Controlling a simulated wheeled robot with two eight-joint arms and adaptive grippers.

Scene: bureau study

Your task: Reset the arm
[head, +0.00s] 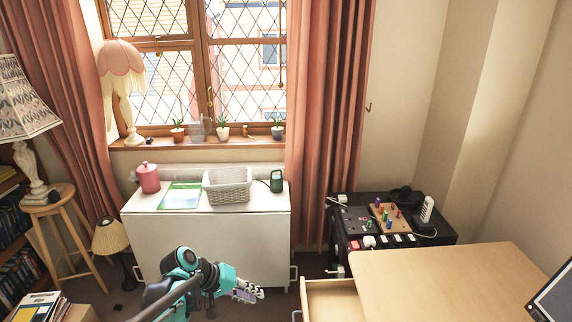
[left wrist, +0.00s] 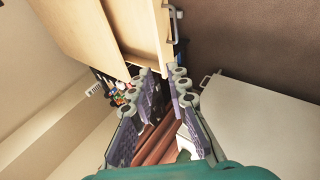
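My left arm reaches in from the bottom of the head view, teal and dark grey. My left gripper (head: 250,293) is low in front of the white cabinet, left of the open drawer. In the left wrist view the two purple-padded fingers of this gripper (left wrist: 162,82) stand apart with nothing held between them. My right gripper is not in view.
A white cabinet (head: 205,240) carries a red canister (head: 148,178), a grey basket (head: 228,187) and a green mug (head: 276,181). A wooden desk (head: 450,285) with an open drawer (head: 332,302) stands right. A black table (head: 440,238) holds small items. Dark floor lies between.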

